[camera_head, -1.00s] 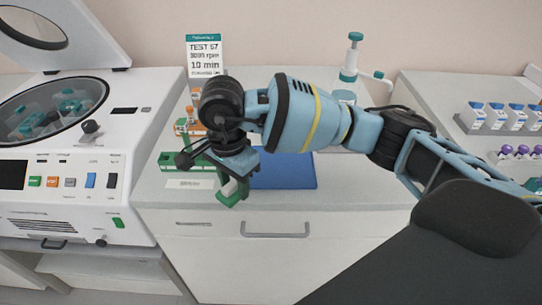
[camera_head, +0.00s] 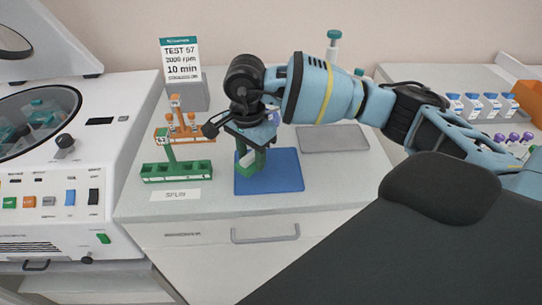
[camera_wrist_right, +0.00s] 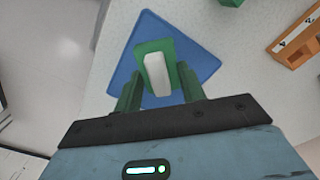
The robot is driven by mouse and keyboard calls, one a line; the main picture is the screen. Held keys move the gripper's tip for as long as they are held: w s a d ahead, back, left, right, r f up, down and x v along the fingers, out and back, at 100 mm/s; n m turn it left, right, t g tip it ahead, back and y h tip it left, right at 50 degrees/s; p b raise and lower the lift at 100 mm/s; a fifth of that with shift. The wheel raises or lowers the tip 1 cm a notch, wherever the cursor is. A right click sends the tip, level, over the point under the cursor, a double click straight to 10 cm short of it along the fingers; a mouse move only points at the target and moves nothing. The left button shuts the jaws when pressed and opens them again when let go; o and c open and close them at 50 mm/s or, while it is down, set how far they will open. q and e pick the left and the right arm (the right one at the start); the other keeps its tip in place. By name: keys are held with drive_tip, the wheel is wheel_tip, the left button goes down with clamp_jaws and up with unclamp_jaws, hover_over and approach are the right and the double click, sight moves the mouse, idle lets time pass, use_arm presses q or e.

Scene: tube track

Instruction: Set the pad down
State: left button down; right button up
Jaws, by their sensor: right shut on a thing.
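My right gripper (camera_head: 252,154) is over the blue mat (camera_head: 285,178) on the counter. In the right wrist view, its two green fingers (camera_wrist_right: 160,92) are shut on a small green pad with a white face (camera_wrist_right: 157,75). The pad shows against the blue mat (camera_wrist_right: 208,66). I cannot tell whether the pad touches the mat or is just above it. In the head view, the gripper largely hides the pad. My left gripper is not in view.
A green and orange tube rack (camera_head: 178,172) stands left of the mat, behind a white label (camera_head: 175,195). A grey tray (camera_head: 332,140) lies behind right. The centrifuge (camera_head: 50,150) is at the left. The counter's front edge is close to the mat.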

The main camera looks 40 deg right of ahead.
hover_over(269, 168)
drive_tip(key=shift+a+f, duration=0.2)
drive_tip(key=shift+a, duration=0.2)
drive_tip(key=f, duration=0.1)
drive_tip(key=f+p, duration=0.1)
drive_tip(key=shift+d+f, duration=0.4)
drive_tip(key=shift+f, duration=0.4)
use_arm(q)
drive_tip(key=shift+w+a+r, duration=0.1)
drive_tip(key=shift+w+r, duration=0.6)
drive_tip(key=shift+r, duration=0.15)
use_arm(e)
drive_tip(key=shift+f, duration=0.2)
drive_tip(key=o, duration=0.9)
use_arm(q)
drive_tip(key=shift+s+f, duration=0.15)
use_arm(e)
drive_tip(key=shift+r, duration=0.15)
